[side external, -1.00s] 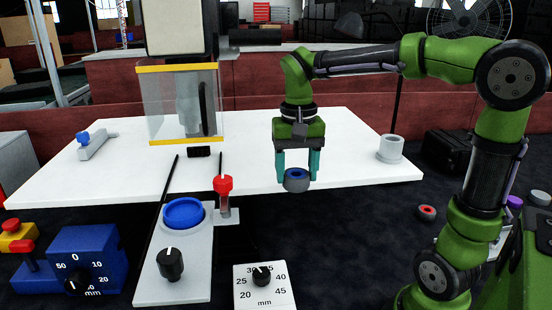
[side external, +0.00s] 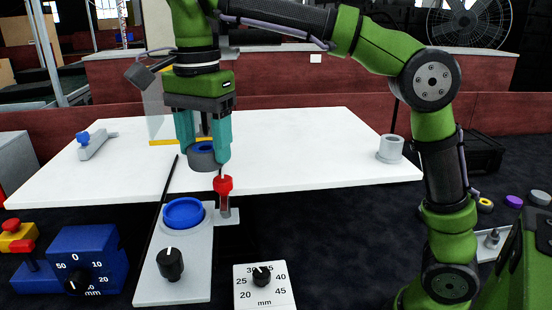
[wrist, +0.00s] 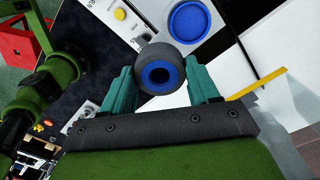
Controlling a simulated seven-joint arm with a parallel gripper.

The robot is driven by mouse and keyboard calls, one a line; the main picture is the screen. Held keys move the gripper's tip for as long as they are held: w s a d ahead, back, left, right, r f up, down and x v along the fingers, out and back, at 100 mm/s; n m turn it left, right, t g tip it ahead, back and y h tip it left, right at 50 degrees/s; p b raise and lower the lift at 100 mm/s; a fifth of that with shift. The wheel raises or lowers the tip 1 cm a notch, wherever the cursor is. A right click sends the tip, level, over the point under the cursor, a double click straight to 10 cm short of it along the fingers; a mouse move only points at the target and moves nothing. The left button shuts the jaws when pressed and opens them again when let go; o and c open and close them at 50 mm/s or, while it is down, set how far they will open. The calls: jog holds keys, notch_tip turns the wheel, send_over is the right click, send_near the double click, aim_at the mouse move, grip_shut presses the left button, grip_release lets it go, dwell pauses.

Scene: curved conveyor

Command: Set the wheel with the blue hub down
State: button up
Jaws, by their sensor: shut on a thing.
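The wheel with the blue hub (side external: 202,163) is a dark grey ring with a blue centre. My gripper (side external: 206,156) points down, its teal fingers shut on the wheel from both sides. In the wrist view the wheel (wrist: 160,57) sits between my fingertips (wrist: 162,76), its blue hub facing the camera. In the side view the wheel appears over the white table, left of its middle; its exact height above the surface cannot be told.
A red-topped plunger (side external: 223,186) stands close in front of my right finger. A blue round dish (side external: 183,213) sits on a grey panel (side external: 150,285) in front. A clear yellow-edged box (side external: 155,120) is mostly hidden behind my arm. A grey cup (side external: 391,148) stands at the table's right.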

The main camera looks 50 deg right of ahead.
aim_at(183, 214)
jog(key=w+a+m, duration=0.3)
jog(key=w+m, duration=0.2)
jog(key=m, duration=0.4)
jog(key=f, duration=1)
jog(key=shift+w+d+f, duration=0.1)
jog(key=shift+w+d, duration=0.05)
jog(key=shift+d, duration=0.1)
jog(key=shift+f, duration=0.15)
jog(key=o, duration=1.1)
